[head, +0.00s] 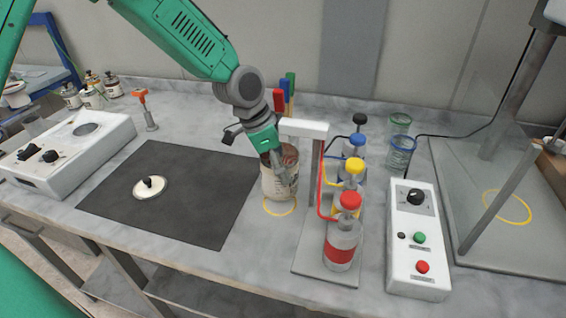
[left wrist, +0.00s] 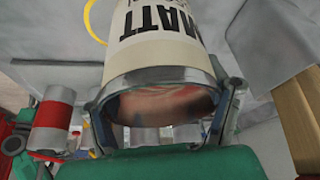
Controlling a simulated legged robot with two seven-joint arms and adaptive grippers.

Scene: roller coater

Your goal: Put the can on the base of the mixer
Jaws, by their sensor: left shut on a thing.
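The can (head: 279,180), cream with a dark label, is open at the top and upright beside the dispenser. It overlaps the yellow ring (head: 280,209) on the table in the picture; I cannot tell whether it touches the table. My left gripper (head: 276,158) is shut on the can's upper rim. The left wrist view shows the can (left wrist: 160,45) between the fingers, with reddish-brown contents. The mixer's grey base (head: 475,235) is at the right, marked with a yellow ring (head: 508,207). My right gripper is not in view.
The dispenser with coloured-cap bottles (head: 342,240) and a white control box (head: 417,262) stand between the can and the mixer. Two glasses (head: 401,152) are behind. A lid (head: 150,188) lies on the dark mat (head: 205,190). A slanted bar (head: 490,215) crosses the mixer base.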

